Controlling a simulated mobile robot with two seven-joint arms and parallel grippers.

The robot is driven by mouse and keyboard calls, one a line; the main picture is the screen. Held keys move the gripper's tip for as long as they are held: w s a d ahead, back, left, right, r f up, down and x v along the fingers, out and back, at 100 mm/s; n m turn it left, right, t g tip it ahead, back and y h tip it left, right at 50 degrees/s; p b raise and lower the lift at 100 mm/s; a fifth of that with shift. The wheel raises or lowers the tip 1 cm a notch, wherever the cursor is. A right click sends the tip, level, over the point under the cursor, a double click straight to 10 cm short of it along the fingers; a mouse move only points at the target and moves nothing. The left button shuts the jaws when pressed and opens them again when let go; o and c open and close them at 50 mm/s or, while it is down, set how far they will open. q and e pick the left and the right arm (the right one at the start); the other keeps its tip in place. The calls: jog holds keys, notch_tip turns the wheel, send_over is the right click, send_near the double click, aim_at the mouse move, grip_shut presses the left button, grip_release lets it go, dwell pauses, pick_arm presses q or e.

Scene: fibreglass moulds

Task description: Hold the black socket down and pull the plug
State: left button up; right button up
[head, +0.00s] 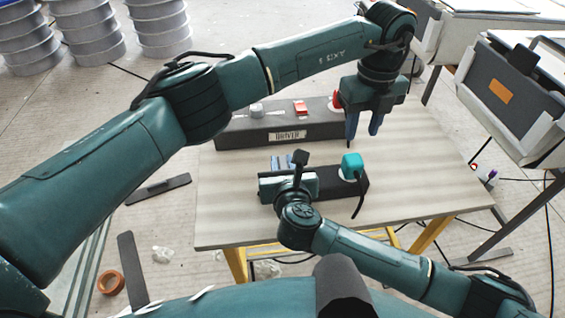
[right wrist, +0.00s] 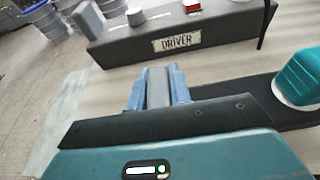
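The black socket (head: 325,190) is a dark strip lying on the table; its left part is hidden under my right gripper. It also shows at the right of the right wrist view (right wrist: 288,116). The teal plug (head: 352,166) stands on its right end, a black cord hanging from it; it shows in the right wrist view (right wrist: 302,76). My right gripper (head: 283,162) is low over the socket, fingers (right wrist: 158,90) apart with a grey surface between them; contact cannot be told. My left gripper (head: 364,127) is open and empty, pointing down behind and above the plug.
A long dark box (head: 260,128) labelled DRIVER, with a knob and red parts on top, lies behind the socket. The table (head: 425,180) is bare to the right. Grey drums (head: 95,35) stand at the back left. White-framed equipment (head: 515,90) stands at the right.

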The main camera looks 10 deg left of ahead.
aim_at(354, 158)
grip_shut()
pick_arm(q)
jog(key=shift+o, duration=0.4)
jog(key=o, duration=0.5)
notch_tip(354, 158, down, 2)
jog(key=shift+f+m, duration=0.1)
jog(key=shift+m, duration=0.7)
jog(key=shift+f, duration=4.45)
